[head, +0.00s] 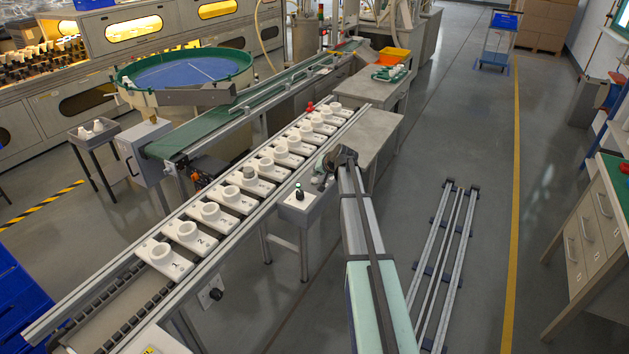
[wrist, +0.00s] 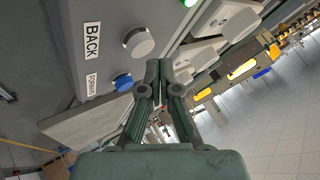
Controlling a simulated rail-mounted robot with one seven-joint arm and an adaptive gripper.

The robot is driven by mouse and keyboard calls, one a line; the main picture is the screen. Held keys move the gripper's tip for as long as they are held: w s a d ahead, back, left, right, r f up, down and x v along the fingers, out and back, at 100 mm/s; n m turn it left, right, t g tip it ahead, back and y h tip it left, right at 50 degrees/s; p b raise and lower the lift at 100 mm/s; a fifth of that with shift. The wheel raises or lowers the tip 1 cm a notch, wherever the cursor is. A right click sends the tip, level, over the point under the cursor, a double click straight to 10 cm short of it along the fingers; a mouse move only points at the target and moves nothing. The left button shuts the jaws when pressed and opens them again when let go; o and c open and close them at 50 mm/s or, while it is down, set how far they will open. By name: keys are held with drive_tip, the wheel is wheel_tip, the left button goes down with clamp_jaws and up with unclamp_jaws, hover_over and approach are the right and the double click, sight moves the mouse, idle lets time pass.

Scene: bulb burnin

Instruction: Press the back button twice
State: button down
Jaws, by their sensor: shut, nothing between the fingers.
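The back button (wrist: 138,42) is a round whitish-grey button beside the BACK label (wrist: 92,40) in the wrist view. A blue button (wrist: 122,82) sits beside the forward label (wrist: 92,85). My gripper (wrist: 159,68) is shut and empty. In the wrist picture its fingertips appear right of the blue button and below the back button; I see no contact with either. In the head view my gripper (head: 319,181) is by the control box (head: 299,205) at the conveyor's side; the buttons cannot be made out there.
White numbered carriers (head: 187,232) with round sockets line the conveyor next to the box. A red piece (head: 309,107) stands at its far end. Open floor and loose rails (head: 440,260) lie to the right.

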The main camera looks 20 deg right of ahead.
sight(316, 180)
drive_tip(key=shift+f, duration=0.15)
idle(0.4)
drive_tip(key=shift+f+b, duration=0.3)
drive_tip(key=shift+b, duration=0.1)
drive_tip(key=shift+f+b, duration=0.35)
drive_tip(key=shift+f, duration=0.15)
idle(0.7)
drive_tip(key=shift+r, duration=0.2)
drive_tip(key=shift+r+p, duration=0.3)
drive_tip(key=shift+r, duration=0.6)
drive_tip(key=shift+r+p, duration=0.9)
drive_tip(key=shift+r, duration=1.5)
drive_tip(key=shift+f, duration=0.1)
